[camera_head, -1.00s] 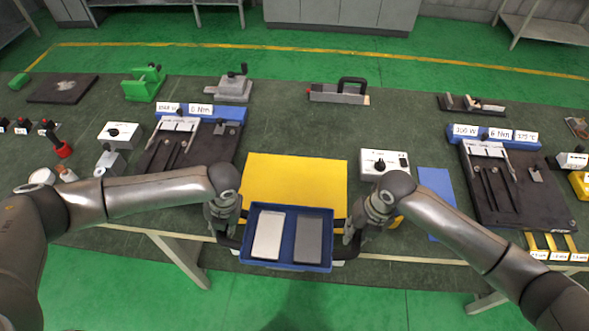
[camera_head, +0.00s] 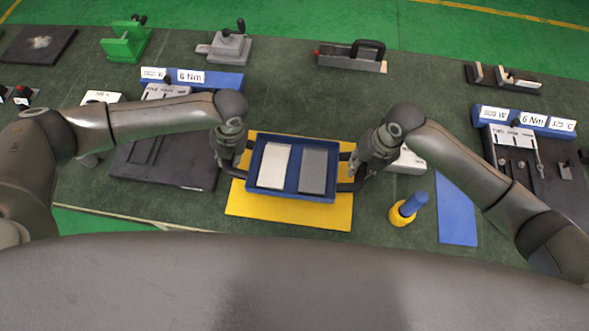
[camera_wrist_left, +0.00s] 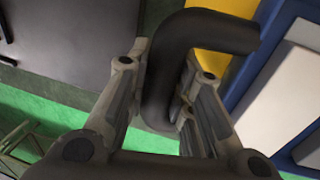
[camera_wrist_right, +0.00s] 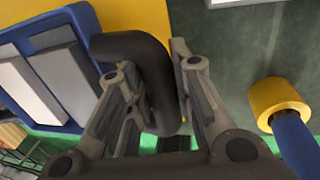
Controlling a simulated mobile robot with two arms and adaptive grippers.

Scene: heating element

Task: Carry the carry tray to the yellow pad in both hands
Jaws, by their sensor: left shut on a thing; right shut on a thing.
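The blue carry tray (camera_head: 265,190) holds a light plate (camera_head: 274,166) and a dark grey plate (camera_head: 313,171) side by side. It is over the yellow pad (camera_head: 290,212), whose front and back edges show around it; I cannot tell whether it touches the pad. My left gripper (camera_head: 229,163) is shut on the tray's black left handle, seen close in the left wrist view (camera_wrist_left: 165,75). My right gripper (camera_head: 358,168) is shut on the black right handle, which also shows in the right wrist view (camera_wrist_right: 150,70). The tray looks about level.
Dark fixtures with labelled blue blocks stand left (camera_head: 165,165) and right (camera_head: 549,126). A clamp with a black handle (camera_head: 352,58) lies at the back.

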